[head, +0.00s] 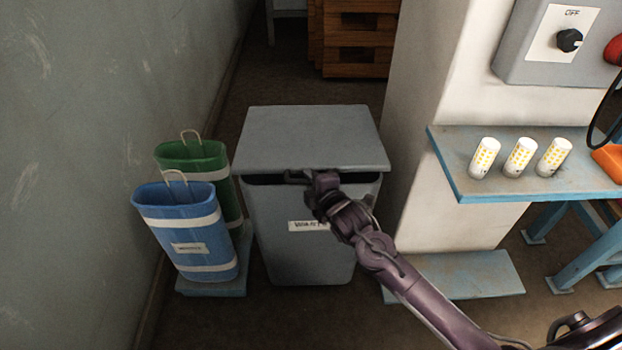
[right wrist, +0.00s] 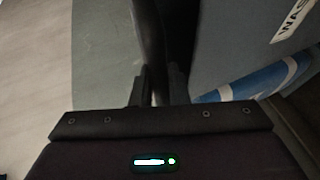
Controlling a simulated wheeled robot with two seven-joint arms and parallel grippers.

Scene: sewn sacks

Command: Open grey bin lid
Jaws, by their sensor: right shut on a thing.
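The grey bin (head: 300,250) stands on the floor in the middle of the head view, with a white label on its front. Its flat grey lid (head: 312,135) lies across the top, with a dark gap under the front edge. My right gripper (head: 308,176) is at that front edge, shut on the lid's edge area. In the right wrist view the fingers (right wrist: 157,85) close around a dark strip beside the grey bin wall (right wrist: 225,40). The exact contact is dark and hard to see. My left gripper is not in view.
A blue sack (head: 188,228) and a green sack (head: 210,160) stand on a low platform left of the bin. A white pillar (head: 425,130) stands close on the right. A blue shelf (head: 500,188) there holds three white-and-yellow cylinders (head: 520,157). Wooden crates (head: 355,45) are behind.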

